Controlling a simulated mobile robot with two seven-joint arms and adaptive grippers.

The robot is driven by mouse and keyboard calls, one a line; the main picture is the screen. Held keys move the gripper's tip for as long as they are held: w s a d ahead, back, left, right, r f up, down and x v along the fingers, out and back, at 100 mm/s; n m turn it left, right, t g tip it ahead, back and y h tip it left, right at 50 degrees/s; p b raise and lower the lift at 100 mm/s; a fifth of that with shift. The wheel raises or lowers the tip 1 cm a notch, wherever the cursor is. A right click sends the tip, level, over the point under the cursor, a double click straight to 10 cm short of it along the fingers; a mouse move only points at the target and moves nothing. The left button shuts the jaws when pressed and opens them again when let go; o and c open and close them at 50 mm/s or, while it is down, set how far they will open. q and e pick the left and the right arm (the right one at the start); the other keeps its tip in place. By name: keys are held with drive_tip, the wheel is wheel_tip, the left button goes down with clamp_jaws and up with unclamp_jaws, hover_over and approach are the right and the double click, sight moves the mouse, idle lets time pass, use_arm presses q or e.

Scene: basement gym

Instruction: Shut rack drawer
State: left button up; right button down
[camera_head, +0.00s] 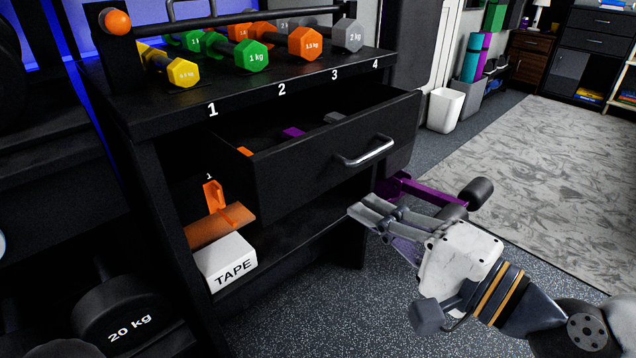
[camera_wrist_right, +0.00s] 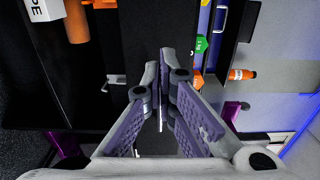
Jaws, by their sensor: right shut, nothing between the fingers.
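The rack drawer (camera_head: 335,150) is black with a silver bar handle (camera_head: 365,152). It stands pulled out of the black rack (camera_head: 150,125), with its inside showing and a purple and a grey item in it. My right gripper (camera_head: 358,210) is in front of the rack, below and close to the handle in the head view; I cannot tell whether it touches the drawer. Its fingers are together and empty, as the right wrist view (camera_wrist_right: 165,55) also shows. My left gripper is not in view.
Several coloured dumbbells (camera_head: 252,55) stand on the rack top. Below the drawer are an orange item (camera_head: 218,226) and a white TAPE box (camera_head: 225,262). A purple-framed thing with dark rollers (camera_head: 476,192) is behind my right gripper. Open floor lies at right.

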sight(304, 172)
use_arm(q)
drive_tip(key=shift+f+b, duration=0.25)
drive_tip(key=shift+b, duration=0.1)
use_arm(e)
drive_tip(key=x, duration=1)
drive_tip(key=shift+w+a, duration=0.1)
